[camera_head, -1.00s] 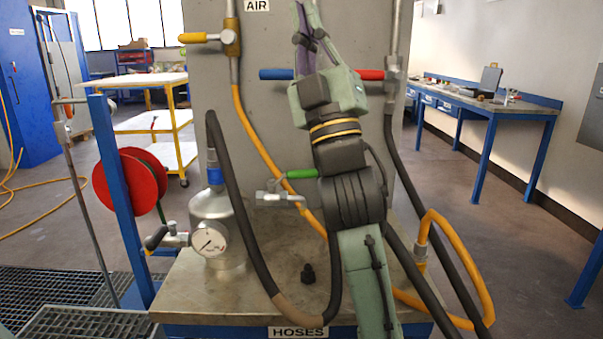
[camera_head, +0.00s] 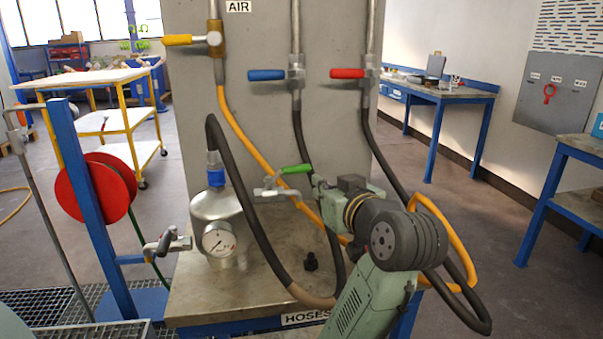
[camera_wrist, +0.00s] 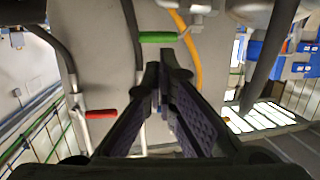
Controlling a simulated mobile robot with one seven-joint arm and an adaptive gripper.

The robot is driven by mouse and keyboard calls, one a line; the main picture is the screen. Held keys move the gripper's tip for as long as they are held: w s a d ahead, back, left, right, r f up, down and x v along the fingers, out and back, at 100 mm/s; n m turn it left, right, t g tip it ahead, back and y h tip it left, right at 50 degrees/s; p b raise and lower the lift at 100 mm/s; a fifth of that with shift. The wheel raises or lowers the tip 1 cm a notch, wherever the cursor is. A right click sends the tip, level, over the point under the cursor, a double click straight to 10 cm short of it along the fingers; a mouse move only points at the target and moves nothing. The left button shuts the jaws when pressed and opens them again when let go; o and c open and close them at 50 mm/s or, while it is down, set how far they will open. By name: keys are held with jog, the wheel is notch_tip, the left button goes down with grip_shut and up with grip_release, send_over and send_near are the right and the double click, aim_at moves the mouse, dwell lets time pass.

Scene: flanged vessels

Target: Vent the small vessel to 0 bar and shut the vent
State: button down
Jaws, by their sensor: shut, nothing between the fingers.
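The small metal vessel (camera_head: 217,215) stands upright on the bench with a blue collar and dark hose on top. Its round white dial gauge (camera_head: 218,239) faces me; the needle is too small to read surely. A small valve with a black handle (camera_head: 166,241) sticks out from the vessel's left side. A green-handled valve (camera_head: 296,169) stands right of the vessel. My gripper (camera_wrist: 163,72) is shut and empty, its fingers pointing toward the green handle (camera_wrist: 158,38) with a gap showing. In the head view, my gripper is near that valve, its fingertips unclear.
Yellow (camera_head: 178,40), blue (camera_head: 266,75) and red (camera_head: 347,73) handles sit on pipes on the grey panel. Dark and orange hoses loop around my arm. A red reel (camera_head: 103,190) is at the left.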

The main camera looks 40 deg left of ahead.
aim_at(303, 167)
jog(key=p+x, duration=0.3)
jog(key=x, duration=0.9)
jog(key=shift+a, duration=0.15)
